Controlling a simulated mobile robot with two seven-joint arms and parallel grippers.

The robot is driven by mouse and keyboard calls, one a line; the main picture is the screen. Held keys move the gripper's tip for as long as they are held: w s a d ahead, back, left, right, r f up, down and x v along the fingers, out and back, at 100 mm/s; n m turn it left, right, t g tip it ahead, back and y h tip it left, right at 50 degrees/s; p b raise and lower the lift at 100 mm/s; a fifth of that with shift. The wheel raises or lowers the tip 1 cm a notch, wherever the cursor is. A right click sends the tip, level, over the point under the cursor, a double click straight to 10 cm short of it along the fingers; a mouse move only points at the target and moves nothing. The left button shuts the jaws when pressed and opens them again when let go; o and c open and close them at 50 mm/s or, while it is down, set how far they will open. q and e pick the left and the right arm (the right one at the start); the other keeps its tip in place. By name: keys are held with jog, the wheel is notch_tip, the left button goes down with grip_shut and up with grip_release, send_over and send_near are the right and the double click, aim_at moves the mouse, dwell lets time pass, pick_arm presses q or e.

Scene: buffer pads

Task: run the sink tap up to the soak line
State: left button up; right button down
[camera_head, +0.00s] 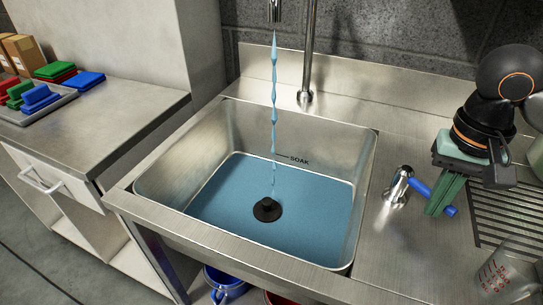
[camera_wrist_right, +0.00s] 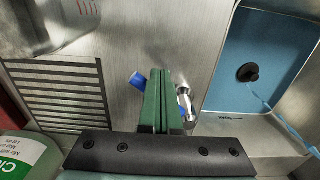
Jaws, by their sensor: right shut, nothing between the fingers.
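The sink (camera_head: 366,190) holds blue water (camera_head: 300,205). The water surface lies a little below the SOAK line (camera_head: 282,155) on the back wall. A thin stream (camera_head: 274,100) runs from the spout (camera_head: 274,12) into the water. A black plug (camera_head: 267,209) shows in the basin. The tap lever (camera_head: 417,187) has a blue handle on a chrome base, right of the sink. My right gripper (camera_head: 434,213) has its green fingers shut and empty, across the blue handle in view; I cannot tell whether they touch. The wrist view shows the handle (camera_wrist_right: 137,79) behind the fingers. My left gripper is not in view.
A clear measuring jug (camera_head: 508,275) stands at the front right by the drain grooves (camera_head: 510,205). On the left counter are a tray (camera_head: 62,99) and coloured pads (camera_head: 85,80). A blue bucket (camera_head: 225,280) is below the sink. A green-labelled bottle (camera_wrist_right: 22,155) shows in the wrist view.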

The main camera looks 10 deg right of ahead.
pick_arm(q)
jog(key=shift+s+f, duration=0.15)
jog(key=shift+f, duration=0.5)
pick_arm(e)
jog(key=shift+d+f, duration=0.1)
jog(key=shift+f, duration=0.05)
jog(key=shift+w+d+b, duration=0.25)
jog(key=shift+d+b, duration=0.1)
jog(key=shift+d, duration=0.7)
pick_arm(q)
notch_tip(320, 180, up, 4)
jog(key=p, duration=0.4)
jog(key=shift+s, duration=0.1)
pick_arm(e)
jog(key=a+r, duration=0.1)
jog(key=r, duration=0.2)
jog(key=a+r, duration=0.1)
jog(key=r, duration=0.1)
jog(key=shift+s+a+r, duration=0.15)
jog(key=shift+s+a, duration=0.1)
jog(key=shift+a, duration=0.05)
jog(key=w+d, duration=0.5)
jog(key=d, duration=0.2)
jog(key=shift+d, duration=0.1)
